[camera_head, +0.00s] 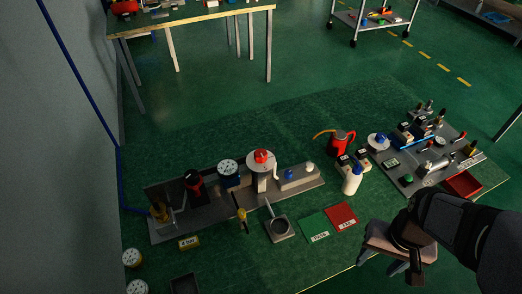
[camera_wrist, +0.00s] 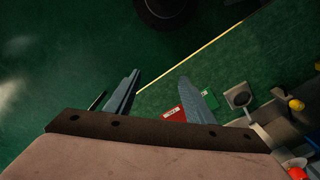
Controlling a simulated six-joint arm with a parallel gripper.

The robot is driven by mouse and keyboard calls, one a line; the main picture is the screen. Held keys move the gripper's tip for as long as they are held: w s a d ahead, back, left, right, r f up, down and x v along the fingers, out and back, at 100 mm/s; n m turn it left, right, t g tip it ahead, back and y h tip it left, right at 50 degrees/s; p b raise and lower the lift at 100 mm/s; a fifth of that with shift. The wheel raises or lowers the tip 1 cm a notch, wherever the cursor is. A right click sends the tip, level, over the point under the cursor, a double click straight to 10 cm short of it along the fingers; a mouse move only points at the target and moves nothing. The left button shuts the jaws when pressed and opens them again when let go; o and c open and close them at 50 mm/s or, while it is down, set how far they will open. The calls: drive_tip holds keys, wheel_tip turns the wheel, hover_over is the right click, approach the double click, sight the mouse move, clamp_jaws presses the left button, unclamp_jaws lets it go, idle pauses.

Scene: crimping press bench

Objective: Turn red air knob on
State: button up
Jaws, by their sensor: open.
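Two red knob-like parts show on the grey press base in the head view. One is a bright red knob (camera_head: 261,156) on top of a white round part with a crank. The other is a darker red and black part (camera_head: 192,178) to its left, near the brass fitting. I cannot tell which is the air knob, nor its setting. My gripper (camera_head: 390,267) is at the lower right, well apart from both. In the wrist view its fingers (camera_wrist: 160,78) are spread with nothing between them. A red and white part (camera_wrist: 295,166) is cut off at that view's lower right edge.
Green and red cards (camera_head: 341,215) lie between my gripper and the press base (camera_head: 220,205). A white bottle (camera_head: 352,180), a red jug (camera_head: 341,141) and a fixture board (camera_head: 420,150) stand farther back. Gauges (camera_head: 132,257) sit at the left. The bench's front edge is near my gripper.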

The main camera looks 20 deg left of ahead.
drive_tip(key=w+a+r+p, duration=0.3)
drive_tip(key=w+a+r, duration=0.25)
drive_tip(key=w, duration=0.35)
wheel_tip(320, 180, up, 6)
drive_tip(key=p, duration=0.7)
hover_over(261, 153)
drive_tip(key=shift+w+d+r, duration=0.15)
drive_tip(key=shift+d, duration=0.25)
drive_tip(key=shift+a, duration=0.5)
drive_tip(key=shift+f+p, duration=1.35)
drive_tip(key=shift+f, duration=2.3)
drive_tip(key=c, duration=1.1)
drive_tip(key=shift+o, duration=0.2)
